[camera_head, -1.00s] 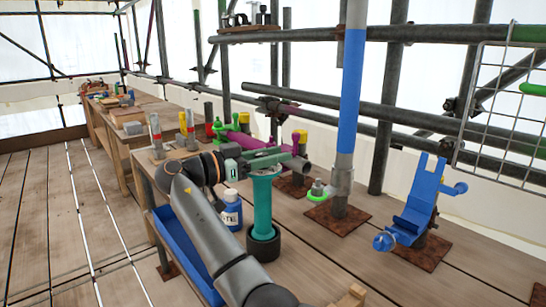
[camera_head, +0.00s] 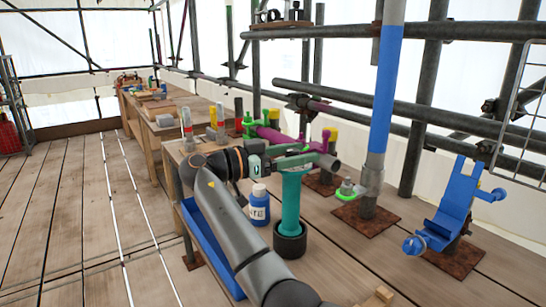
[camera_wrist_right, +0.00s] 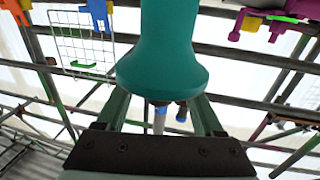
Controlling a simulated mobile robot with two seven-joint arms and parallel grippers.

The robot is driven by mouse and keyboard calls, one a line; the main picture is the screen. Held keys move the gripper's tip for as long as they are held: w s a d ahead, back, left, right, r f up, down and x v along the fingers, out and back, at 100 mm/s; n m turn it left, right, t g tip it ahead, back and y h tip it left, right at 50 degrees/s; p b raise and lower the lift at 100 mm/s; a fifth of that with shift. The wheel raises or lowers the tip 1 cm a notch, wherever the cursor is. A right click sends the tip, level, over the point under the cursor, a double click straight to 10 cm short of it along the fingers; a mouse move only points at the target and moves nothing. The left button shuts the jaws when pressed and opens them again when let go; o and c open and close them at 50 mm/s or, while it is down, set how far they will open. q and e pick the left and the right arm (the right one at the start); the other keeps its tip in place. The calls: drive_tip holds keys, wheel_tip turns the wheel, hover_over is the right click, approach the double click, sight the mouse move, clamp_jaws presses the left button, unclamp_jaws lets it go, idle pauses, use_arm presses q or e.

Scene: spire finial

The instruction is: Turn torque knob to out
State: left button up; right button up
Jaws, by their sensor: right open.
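A teal, handle-like post (camera_head: 291,200) stands upright in a black round base (camera_head: 290,243) on the wooden deck. My right gripper (camera_head: 292,160) is at its top, its green-grey jaws level. In the right wrist view the flared teal end (camera_wrist_right: 162,72) fills the space in front of the jaws (camera_wrist_right: 165,110), with one finger on each side. The right jaws are open; whether a finger touches the teal surface I cannot tell. No marking lets me pick out which part is the torque knob. My left gripper is not in view.
A blue bottle (camera_head: 258,207) stands close left of the teal post, near a blue tray (camera_head: 208,245). A pole with a blue band (camera_head: 391,95) and a blue cradle (camera_head: 450,215) stand to the right. Steel rails run behind.

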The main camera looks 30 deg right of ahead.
drive_tip(key=a, duration=1.1)
drive_tip(key=shift+w, duration=0.45)
